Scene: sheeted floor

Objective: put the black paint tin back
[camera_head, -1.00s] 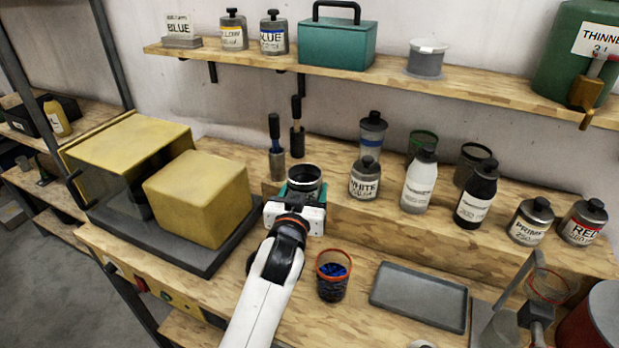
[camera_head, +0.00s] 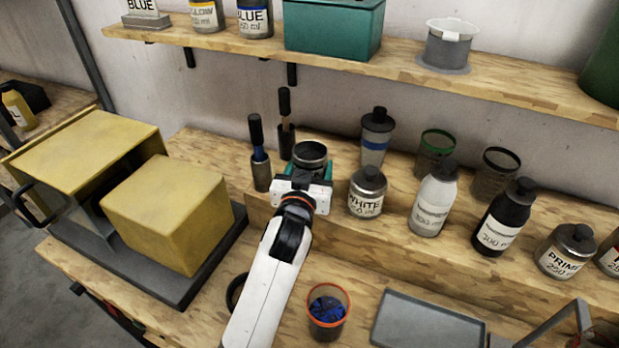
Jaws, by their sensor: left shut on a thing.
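My left gripper (camera_head: 304,172), white with teal fingers, is shut on a dark, open-topped tin (camera_head: 310,153). The tin looks upright, at the front of the raised wooden step behind the bench. Its label is hidden by the gripper, and I cannot tell whether its base touches the wood. The white-labelled tin (camera_head: 367,192) stands just to its right on the step. My right gripper is not in view.
Two dark-handled tools (camera_head: 259,152) stand left of the held tin. Bottles, cups and the primer tin (camera_head: 566,252) line the step to the right. A yellow box (camera_head: 170,210), an orange-rimmed cup (camera_head: 328,310) and a grey tray (camera_head: 428,325) are nearer. A shelf (camera_head: 400,72) overhangs behind.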

